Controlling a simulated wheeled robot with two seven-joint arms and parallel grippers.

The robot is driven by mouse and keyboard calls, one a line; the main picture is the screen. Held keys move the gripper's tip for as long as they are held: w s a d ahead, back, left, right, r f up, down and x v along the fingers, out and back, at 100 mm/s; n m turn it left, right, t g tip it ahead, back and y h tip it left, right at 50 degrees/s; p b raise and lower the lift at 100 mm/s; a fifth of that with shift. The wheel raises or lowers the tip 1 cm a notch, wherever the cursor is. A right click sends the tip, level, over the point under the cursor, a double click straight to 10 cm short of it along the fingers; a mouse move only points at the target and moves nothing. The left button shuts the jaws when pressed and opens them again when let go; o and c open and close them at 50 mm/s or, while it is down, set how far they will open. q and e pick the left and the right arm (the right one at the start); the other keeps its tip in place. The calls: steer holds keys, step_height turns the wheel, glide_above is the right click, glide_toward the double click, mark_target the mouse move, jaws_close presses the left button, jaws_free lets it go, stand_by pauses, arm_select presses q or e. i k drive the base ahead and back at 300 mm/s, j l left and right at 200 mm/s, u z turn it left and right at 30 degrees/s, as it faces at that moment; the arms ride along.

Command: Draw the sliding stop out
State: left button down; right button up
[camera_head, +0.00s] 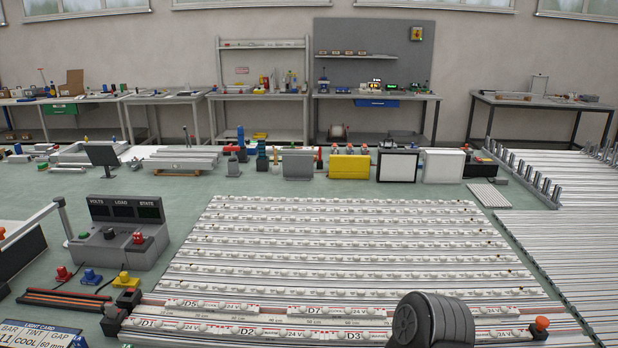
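A small dark block with an orange knob (541,324), which looks like the sliding stop, sits at the right end of the front rail (230,333). The rail carries light bars marked D1, D2 and D3. No fingertips of either gripper show.
Rows of white light bars (330,235) fill the bench behind the front rail. A grey meter console (126,228) stands at left, with red, blue and yellow knobbed pieces before it. Slatted strips (575,235) cover the right side.

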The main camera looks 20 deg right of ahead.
mark_target(538, 330)
steer(key=k+l, duration=0.15)
steer(key=l, duration=0.2)
steer(key=k+l, duration=0.1)
steer(key=l, duration=0.2)
steer(key=k+l, duration=0.15)
steer(key=l, duration=0.2)
steer(key=k+l, duration=0.1)
steer(key=l, duration=0.2)
steer(key=k+l, duration=0.15)
steer(key=l, duration=0.2)
